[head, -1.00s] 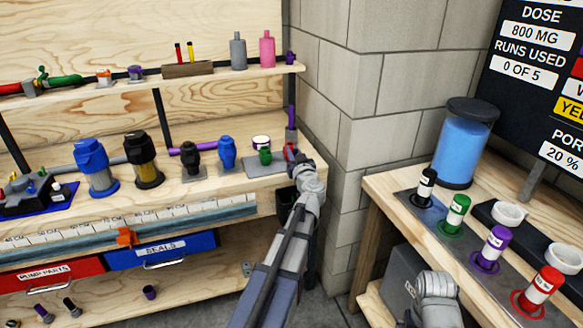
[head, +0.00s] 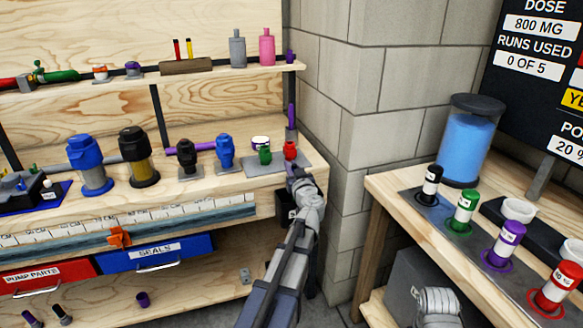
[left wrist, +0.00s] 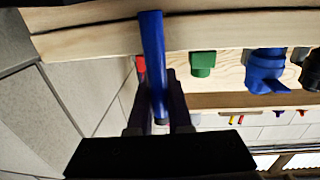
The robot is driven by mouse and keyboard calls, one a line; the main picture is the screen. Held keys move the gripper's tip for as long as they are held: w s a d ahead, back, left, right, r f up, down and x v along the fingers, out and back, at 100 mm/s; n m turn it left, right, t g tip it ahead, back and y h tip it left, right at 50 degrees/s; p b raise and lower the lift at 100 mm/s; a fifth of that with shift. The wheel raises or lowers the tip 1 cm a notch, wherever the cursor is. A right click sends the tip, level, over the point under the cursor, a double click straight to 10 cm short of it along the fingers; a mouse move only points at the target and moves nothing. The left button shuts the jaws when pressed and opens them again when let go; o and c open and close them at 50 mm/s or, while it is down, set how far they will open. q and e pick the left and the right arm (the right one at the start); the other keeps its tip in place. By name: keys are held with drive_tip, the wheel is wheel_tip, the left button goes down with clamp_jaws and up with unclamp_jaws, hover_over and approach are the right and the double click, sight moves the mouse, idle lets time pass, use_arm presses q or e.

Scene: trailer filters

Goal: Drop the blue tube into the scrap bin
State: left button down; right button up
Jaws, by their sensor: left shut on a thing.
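In the left wrist view, a blue tube (left wrist: 152,50) stands lengthwise between the fingers of my left gripper (left wrist: 158,98), which is shut on it. In the head view, this gripper (head: 293,172) is at the front right corner of the workbench, just in front of the red fitting. The tube cannot be made out there. A dark bin (head: 284,208), perhaps the scrap bin, hangs below the bench's front edge, partly hidden by my left arm. My right arm shows at the bottom; its fingers cannot be made out.
The workbench (head: 215,185) holds a red fitting (head: 290,150), a green fitting (head: 265,155) and several blue and black housings. A block wall (head: 385,80) stands to the right. The right table (head: 385,190) holds a blue-filled canister (head: 465,145) and several capped bottles.

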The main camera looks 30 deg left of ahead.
use_arm(q)
drive_tip(key=shift+f, duration=0.15)
drive_tip(key=c, duration=0.8)
unclamp_jaws()
drive_tip(key=shift+o, duration=0.2)
drive_tip(key=v, duration=0.7)
drive_tip(key=shift+s+d, duration=0.3)
drive_tip(key=shift+d, duration=0.05)
